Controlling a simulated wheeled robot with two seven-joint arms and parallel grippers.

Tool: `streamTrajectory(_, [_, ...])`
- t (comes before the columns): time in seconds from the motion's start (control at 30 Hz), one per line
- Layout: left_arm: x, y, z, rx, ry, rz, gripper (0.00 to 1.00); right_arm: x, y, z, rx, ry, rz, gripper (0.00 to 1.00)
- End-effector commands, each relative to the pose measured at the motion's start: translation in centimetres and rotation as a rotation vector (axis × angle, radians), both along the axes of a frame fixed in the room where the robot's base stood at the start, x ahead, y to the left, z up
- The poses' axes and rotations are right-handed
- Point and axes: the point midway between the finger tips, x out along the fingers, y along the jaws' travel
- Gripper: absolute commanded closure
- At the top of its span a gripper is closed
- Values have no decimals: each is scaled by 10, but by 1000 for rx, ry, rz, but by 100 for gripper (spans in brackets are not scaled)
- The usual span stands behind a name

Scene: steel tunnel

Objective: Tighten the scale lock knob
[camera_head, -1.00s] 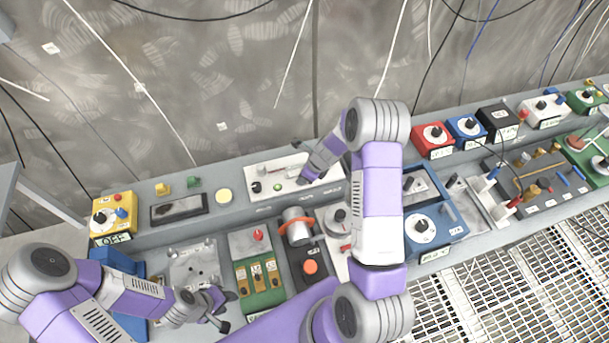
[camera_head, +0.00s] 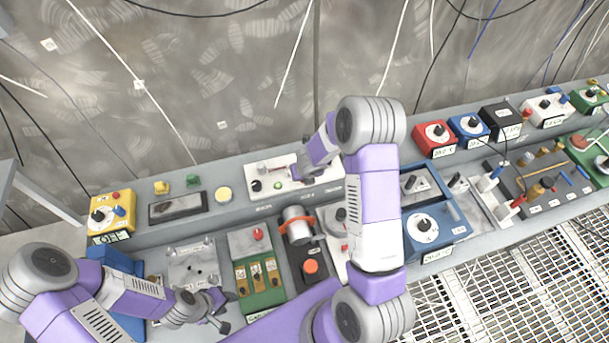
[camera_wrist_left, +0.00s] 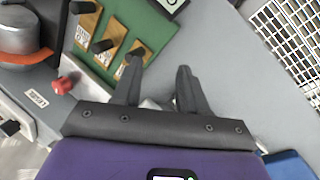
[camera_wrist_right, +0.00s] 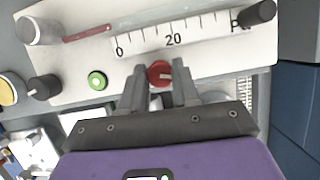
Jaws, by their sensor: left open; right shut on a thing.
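The white scale panel (camera_head: 255,171) stands at the back of the console. In the right wrist view it carries a printed scale (camera_wrist_right: 180,36) with marks 0 and 20. A round red knob with a pale line (camera_wrist_right: 160,72), apparently the scale lock knob, sits below the scale. My right gripper (camera_wrist_right: 158,70) is shut on this red knob, one finger on each side. In the head view the knob is hidden behind the right gripper and wrist. My left gripper (camera_head: 228,312) is open and empty at the front of the console; its spread fingers show in the left wrist view (camera_wrist_left: 157,78).
On the scale panel are a red pointer (camera_wrist_right: 87,33), a green button (camera_wrist_right: 97,80), a black knob (camera_wrist_right: 45,87) and a dark knob at the right end (camera_wrist_right: 258,13). A green switch box (camera_head: 262,297) and a grey cylinder with an orange band (camera_head: 297,228) stand near my arms.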

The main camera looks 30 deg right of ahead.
Motion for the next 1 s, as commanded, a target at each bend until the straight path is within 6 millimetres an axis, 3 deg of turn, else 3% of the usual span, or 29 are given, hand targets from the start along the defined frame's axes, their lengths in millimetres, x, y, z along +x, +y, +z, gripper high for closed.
streamTrajectory(0.3, [0,0,-4,0,0,0,57,1,0,0,-1,-2,-117,100])
streamTrajectory(0.83, [0,0,-4,0,0,0,57,1,0,1,0,-2,-139,100])
streamTrajectory(0.87, [0,0,-4,0,0,0,57,1,0,1,0,-2,-139,66])
streamTrajectory(1.0, [0,0,-4,0,0,0,57,1,1,1,-1,-2,-139,45])
